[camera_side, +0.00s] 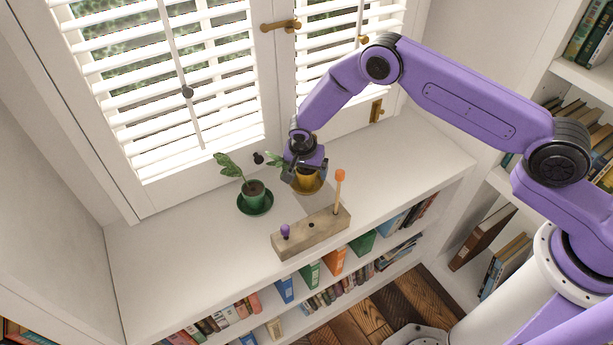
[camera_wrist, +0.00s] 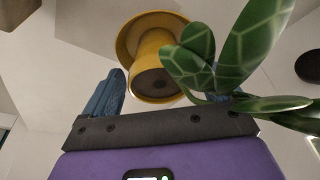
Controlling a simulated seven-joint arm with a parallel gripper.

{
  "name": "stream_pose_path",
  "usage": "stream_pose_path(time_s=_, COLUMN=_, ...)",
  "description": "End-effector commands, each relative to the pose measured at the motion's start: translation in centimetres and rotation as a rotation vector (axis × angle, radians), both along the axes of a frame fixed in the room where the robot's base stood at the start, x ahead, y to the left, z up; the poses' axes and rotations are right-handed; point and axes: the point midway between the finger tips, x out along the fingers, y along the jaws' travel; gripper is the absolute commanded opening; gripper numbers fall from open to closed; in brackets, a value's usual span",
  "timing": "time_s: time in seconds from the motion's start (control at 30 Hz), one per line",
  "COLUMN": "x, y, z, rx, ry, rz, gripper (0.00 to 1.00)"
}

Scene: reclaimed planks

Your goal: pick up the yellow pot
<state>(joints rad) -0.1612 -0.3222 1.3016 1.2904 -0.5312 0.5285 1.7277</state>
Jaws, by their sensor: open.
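The yellow pot (camera_side: 306,184) stands on a yellow saucer on the white shelf top in the side view, partly covered by my gripper (camera_side: 304,170). In the wrist view the yellow pot (camera_wrist: 151,45) shows its dark soil facing the camera, with the yellow saucer (camera_wrist: 125,42) beyond. Its green plant (camera_wrist: 245,50) leans right, across part of the pot and my gripper. My gripper (camera_wrist: 162,85) is open just above the pot. Its blue left finger (camera_wrist: 106,94) is clear of the pot; the other is mostly hidden behind leaves. Contact cannot be told.
A green pot (camera_side: 254,190) with a plant stands to the left on a green saucer (camera_side: 256,207). In front is a wooden block (camera_side: 296,238) with a purple peg (camera_side: 285,231) and an orange-topped stick (camera_side: 339,185). Shuttered windows (camera_side: 170,80) are behind. The left shelf top is clear.

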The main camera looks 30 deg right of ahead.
Motion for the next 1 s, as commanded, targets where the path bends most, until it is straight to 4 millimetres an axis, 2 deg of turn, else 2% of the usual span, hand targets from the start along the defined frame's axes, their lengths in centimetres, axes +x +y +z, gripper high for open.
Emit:
stream_pose_path(time_s=0.2, x=0.0, y=0.0, z=-0.1, rx=0.000, ry=0.000, rz=0.000, gripper=0.92)
stream_pose_path(time_s=0.23, x=0.0, y=0.0, z=-0.1, rx=0.000, ry=0.000, rz=0.000, gripper=0.89)
stream_pose_path(time_s=0.43, x=0.0, y=0.0, z=-0.1, rx=-0.001, ry=0.001, rz=0.000, gripper=0.24)
stream_pose_path(time_s=0.47, x=0.0, y=0.0, z=0.0, rx=0.001, ry=-0.001, rz=0.000, gripper=0.22)
stream_pose_path(time_s=0.5, x=0.0, y=0.0, z=0.0, rx=0.001, ry=-0.001, rz=0.000, gripper=0.16)
stream_pose_path(time_s=0.77, x=0.1, y=0.0, z=0.5, rx=0.001, ry=-0.002, rz=0.000, gripper=0.16)
stream_pose_path(time_s=0.87, x=0.1, y=0.1, z=1.6, rx=0.001, ry=-0.002, rz=0.000, gripper=0.16)
stream_pose_path(time_s=1.0, x=0.1, y=0.1, z=3.9, rx=0.002, ry=-0.005, rz=-0.001, gripper=0.15)
